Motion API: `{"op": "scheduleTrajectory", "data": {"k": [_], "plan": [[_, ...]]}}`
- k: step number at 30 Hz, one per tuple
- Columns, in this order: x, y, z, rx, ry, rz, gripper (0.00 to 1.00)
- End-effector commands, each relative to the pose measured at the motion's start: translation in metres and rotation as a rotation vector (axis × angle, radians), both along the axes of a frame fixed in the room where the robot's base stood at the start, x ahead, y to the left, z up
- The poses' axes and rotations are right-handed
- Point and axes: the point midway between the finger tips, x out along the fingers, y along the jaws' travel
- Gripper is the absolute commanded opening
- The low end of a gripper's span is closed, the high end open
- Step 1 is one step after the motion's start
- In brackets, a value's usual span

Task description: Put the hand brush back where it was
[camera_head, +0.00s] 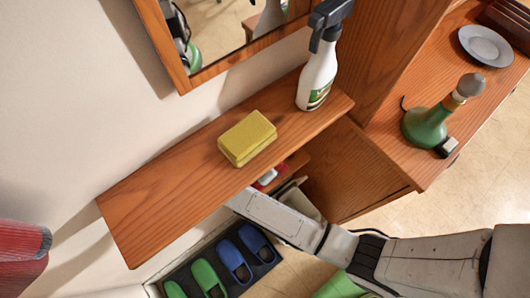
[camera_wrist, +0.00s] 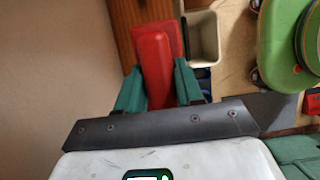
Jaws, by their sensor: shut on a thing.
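The hand brush (camera_wrist: 152,45), a red thing with a broad end and a narrower handle, shows in the wrist view. My gripper (camera_wrist: 158,68) has its two green fingers on either side of the red handle and is shut on it. The bristles are hidden. In the head view my forearm reaches below the wooden wall shelf (camera_head: 160,205), and the shelf hides my gripper. A small patch of red and white (camera_head: 268,177) shows just under the shelf's front edge; I cannot tell whether it is the brush.
A yellow sponge (camera_head: 247,138) and a white spray bottle (camera_head: 318,75) stand on the shelf. Blue and green slippers (camera_head: 232,260) lie on a dark mat below. A pale bin (camera_wrist: 202,35) is right of the brush. A cabinet with a green bottle (camera_head: 425,125) stands at right.

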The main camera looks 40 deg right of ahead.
Motion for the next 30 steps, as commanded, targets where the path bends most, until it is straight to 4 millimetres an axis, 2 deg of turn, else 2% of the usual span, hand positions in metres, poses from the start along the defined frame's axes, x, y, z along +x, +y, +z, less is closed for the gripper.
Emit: {"op": "scheduleTrajectory", "data": {"k": [7, 10, 14, 26, 27, 30], "plan": [[0.021, 0.0, -0.001, -0.001, 0.001, -0.001, 0.12], [0.017, 0.0, -0.02, -0.002, 0.005, 0.001, 0.12], [0.018, 0.0, -0.033, -0.001, 0.002, 0.0, 0.12], [0.018, 0.0, -0.038, 0.0, 0.001, 0.0, 0.12], [0.018, 0.0, -0.038, 0.0, 0.001, 0.0, 0.38], [0.018, 0.0, -0.038, 0.0, 0.001, 0.0, 0.48]]}}
